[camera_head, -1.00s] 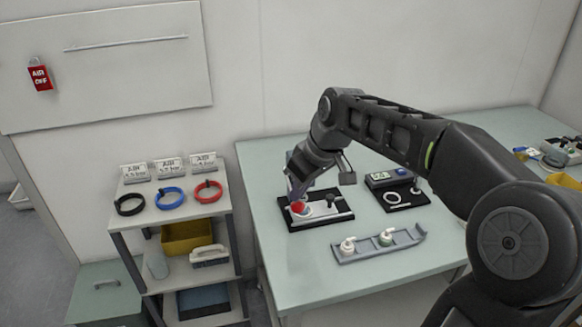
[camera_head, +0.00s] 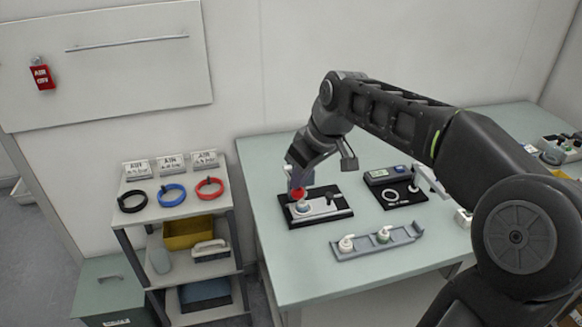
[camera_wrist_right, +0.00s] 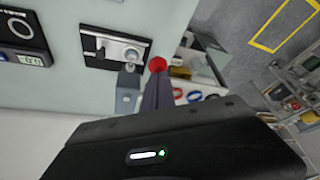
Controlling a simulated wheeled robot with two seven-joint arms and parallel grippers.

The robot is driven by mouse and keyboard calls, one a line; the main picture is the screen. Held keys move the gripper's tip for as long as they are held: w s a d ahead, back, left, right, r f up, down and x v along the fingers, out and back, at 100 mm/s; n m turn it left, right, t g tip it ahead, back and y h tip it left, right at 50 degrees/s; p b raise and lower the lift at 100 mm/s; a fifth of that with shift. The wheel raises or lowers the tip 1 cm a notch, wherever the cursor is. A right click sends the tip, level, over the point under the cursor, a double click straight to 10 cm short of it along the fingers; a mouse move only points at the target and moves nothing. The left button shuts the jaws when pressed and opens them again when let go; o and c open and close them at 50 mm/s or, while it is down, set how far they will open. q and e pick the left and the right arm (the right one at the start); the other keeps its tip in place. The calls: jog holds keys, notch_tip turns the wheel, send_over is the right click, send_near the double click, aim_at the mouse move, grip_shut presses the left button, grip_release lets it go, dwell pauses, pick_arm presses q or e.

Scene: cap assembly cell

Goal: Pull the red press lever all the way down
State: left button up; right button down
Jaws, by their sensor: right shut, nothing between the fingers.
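The red ball knob of the press lever (camera_head: 298,194) shows just below my right gripper (camera_head: 297,184) in the head view. The press sits on a black base plate (camera_head: 340,213) on the table. In the right wrist view, the red knob (camera_wrist_right: 157,64) is at the tips of my shut, empty right fingers (camera_wrist_right: 157,78). I cannot tell whether they touch it. The lever's arm is mostly hidden by my gripper. My left gripper is in neither view.
A grey tray with white-topped parts (camera_head: 405,235) lies in front of the press. A second black fixture (camera_head: 405,193) with a display stands to the right. A shelf (camera_head: 152,213) with coloured rings stands left of the table (camera_head: 290,265).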

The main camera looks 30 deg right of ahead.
dwell(0.3)
jog(key=shift+r+p, duration=1.15)
jog(key=shift+r, duration=0.4)
notch_tip(320, 180, up, 5)
jog(key=p, duration=0.4)
